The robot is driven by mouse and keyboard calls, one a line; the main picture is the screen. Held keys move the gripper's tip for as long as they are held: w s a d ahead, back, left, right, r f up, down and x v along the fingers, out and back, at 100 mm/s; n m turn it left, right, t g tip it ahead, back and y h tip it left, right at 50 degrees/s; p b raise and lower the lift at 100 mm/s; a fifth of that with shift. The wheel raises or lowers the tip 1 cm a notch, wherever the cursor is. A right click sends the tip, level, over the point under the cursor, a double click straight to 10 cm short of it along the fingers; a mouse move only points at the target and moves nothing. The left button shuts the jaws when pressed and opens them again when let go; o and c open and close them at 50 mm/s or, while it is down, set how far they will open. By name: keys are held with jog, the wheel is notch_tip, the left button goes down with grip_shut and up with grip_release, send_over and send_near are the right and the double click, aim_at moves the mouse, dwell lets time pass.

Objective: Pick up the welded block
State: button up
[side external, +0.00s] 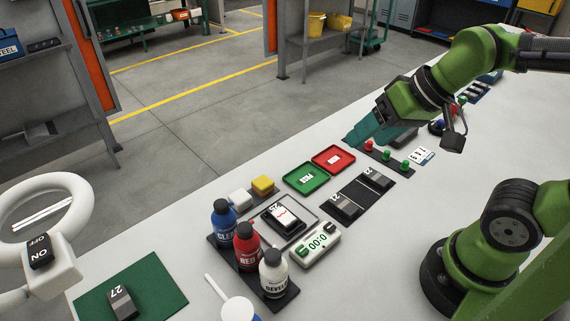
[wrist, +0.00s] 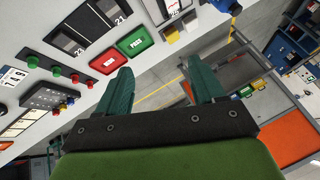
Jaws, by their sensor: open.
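Several grey blocks carry number labels; I cannot tell for sure which is the welded block. One block (side external: 284,217) with a white top and a red line lies in a shallow grey tray (side external: 306,213). Two darker blocks (side external: 346,207) (side external: 377,181) lie on a black mat (side external: 362,194), which also shows in the wrist view (wrist: 83,36). Another block, marked 27 (side external: 122,303), lies on a green mat (side external: 165,290) at the front left. My gripper (side external: 352,138) (wrist: 163,80) is open and empty, above the table's far edge, apart from every block.
Green PASS tray (side external: 306,178) and red tray (side external: 334,158) lie behind the mat. Three bottles (side external: 246,247), a timer (side external: 315,245) and a ring lamp (side external: 50,225) crowd the left. Button strip (side external: 385,156) lies near my gripper. The table's right side is largely clear.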

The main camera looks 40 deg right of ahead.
jog(key=w+a+f+n+g+h, duration=0.1)
jog(key=w+a+f+n+g, duration=0.3)
jog(key=w+a, duration=0.4)
jog(key=m+h, duration=0.1)
send_over(282, 214)
jog(key=s, duration=0.1)
jog(key=shift+g, duration=0.3)
jog(key=f, duration=1.2)
jog(key=shift+s+d, duration=0.1)
jog(key=shift+d, duration=0.1)
jog(key=shift+w+a+f, duration=0.1)
jog(key=shift+w+f, duration=0.05)
jog(key=shift+f, duration=0.85)
jog(key=shift+w+a+f, duration=0.1)
jog(key=shift+w+f, duration=0.05)
jog(key=shift+f, duration=0.8)
jog(key=shift+w+f, duration=0.15)
jog(key=shift+f, duration=0.85)
jog(key=c, duration=1.2)
jog(key=shift+r, duration=0.1)
grip_shut()
